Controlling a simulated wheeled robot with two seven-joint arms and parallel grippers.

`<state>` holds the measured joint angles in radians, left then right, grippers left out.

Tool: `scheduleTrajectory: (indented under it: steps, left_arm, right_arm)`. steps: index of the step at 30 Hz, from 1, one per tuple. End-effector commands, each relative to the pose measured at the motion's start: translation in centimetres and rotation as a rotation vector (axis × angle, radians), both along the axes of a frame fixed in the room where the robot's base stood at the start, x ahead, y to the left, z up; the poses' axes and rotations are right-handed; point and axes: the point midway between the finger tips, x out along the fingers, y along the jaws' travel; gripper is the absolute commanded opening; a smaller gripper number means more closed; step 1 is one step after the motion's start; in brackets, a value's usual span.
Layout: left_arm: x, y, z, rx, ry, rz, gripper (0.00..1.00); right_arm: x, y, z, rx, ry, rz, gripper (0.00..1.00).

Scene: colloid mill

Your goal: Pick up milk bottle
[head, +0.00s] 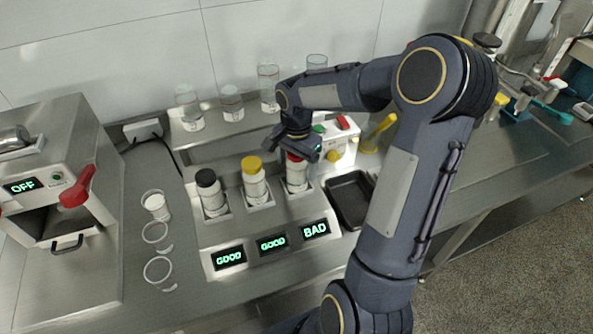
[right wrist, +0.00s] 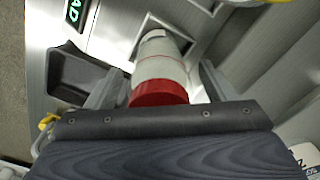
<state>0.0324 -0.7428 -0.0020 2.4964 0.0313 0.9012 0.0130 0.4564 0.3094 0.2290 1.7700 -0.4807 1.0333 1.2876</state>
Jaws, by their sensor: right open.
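Three white bottles stand in a row in the metal rack: one with a black cap (head: 211,192), one with a yellow cap (head: 254,180) and a red-capped bottle (head: 297,177). My right gripper (head: 299,155) is at the top of the red-capped bottle. In the right wrist view the red-capped bottle (right wrist: 160,68) lies between the two open fingers (right wrist: 160,85), with visible room beside it. The displays in front read GOOD, GOOD and BAD, with BAD (head: 315,229) in front of the red-capped bottle. My left gripper is not in view.
A black tray (head: 350,199) lies right of the rack. Several clear glasses (head: 268,87) stand on the shelf behind. Clear cups (head: 155,233) stand to the left, beside a machine (head: 60,205) with a red handle and an OFF display. A white box (head: 340,143) stands behind the tray.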

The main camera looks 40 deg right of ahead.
Motion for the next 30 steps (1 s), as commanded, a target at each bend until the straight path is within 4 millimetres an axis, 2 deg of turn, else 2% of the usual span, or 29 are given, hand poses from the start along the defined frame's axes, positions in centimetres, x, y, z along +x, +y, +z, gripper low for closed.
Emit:
scheduleTrajectory:
  steps: [2, 15, 23, 30]
  left_arm:
    - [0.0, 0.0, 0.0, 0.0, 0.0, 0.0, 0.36]
    - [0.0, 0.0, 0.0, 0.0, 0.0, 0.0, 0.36]
    - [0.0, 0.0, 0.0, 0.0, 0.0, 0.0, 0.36]
    - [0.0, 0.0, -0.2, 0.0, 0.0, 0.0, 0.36]
  right_arm:
    - [0.0, 0.0, 0.0, 0.0, 0.0, 0.0, 0.77]
    - [0.0, 0.0, 0.1, 0.0, 0.0, 0.0, 0.22]
    - [0.0, 0.0, 0.2, -0.001, -0.001, 0.0, 0.21]
    - [0.1, 0.0, 1.7, -0.002, -0.002, 0.0, 0.21]
